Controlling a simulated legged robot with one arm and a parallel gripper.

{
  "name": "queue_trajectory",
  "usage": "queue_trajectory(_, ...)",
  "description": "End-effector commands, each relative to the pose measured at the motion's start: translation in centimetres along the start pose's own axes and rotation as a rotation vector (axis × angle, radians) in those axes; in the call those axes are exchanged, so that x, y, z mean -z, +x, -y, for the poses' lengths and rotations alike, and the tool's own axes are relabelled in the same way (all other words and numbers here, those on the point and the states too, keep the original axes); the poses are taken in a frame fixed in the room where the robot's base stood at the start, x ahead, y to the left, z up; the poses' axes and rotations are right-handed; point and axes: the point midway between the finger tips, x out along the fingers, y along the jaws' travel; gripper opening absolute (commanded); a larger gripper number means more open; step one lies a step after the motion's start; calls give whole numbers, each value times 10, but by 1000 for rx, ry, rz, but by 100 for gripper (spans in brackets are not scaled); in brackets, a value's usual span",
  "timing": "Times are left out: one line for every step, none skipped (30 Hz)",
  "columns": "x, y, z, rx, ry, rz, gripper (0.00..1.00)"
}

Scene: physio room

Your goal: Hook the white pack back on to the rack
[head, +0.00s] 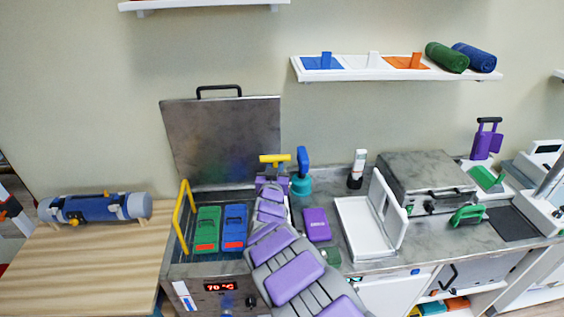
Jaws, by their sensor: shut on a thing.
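My gripper (272,183) is at the far end of my grey and purple arm, at the back right of the open heated tank. It is shut on a yellow T-shaped handle (275,159) that sticks up above it. What lies below the handle is hidden by my arm. I cannot make out a white pack for sure. A green pack (207,228) and a blue pack (234,227), both with orange ends, sit side by side in the tank (213,267). A yellow bar frame (184,218) stands at the tank's left edge; any rack part on the right is hidden.
The raised steel lid (222,135) stands behind the tank. A teal-based blue item (302,172) is close right of my gripper. A purple block (317,224) and an open white tray (361,222) are on the counter. A wooden table (100,265) bears a blue cylinder (95,208).

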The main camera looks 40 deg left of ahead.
Motion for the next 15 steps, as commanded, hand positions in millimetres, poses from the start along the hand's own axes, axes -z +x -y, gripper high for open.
queue_trajectory(4,0,5,1,0,-2,0)
queue_trajectory(4,0,8,1,0,-3,0)
queue_trajectory(5,0,11,1,1,-4,0)
queue_trajectory(6,0,13,1,1,-4,0)
queue_trajectory(6,0,15,1,1,-5,0)
queue_trajectory(6,0,18,0,0,-5,0)
queue_trajectory(6,0,21,0,1,-5,0)
queue_trajectory(6,0,23,0,1,-5,0)
queue_trajectory(6,0,26,0,2,-4,0)
queue_trajectory(6,0,28,-1,1,-4,0)
queue_trajectory(6,0,31,-1,1,-4,0)
queue_trajectory(6,0,35,0,2,-4,0)
queue_trajectory(6,0,38,1,3,-4,0)
queue_trajectory(6,0,40,2,3,-4,0)
queue_trajectory(7,0,44,2,2,-5,0)
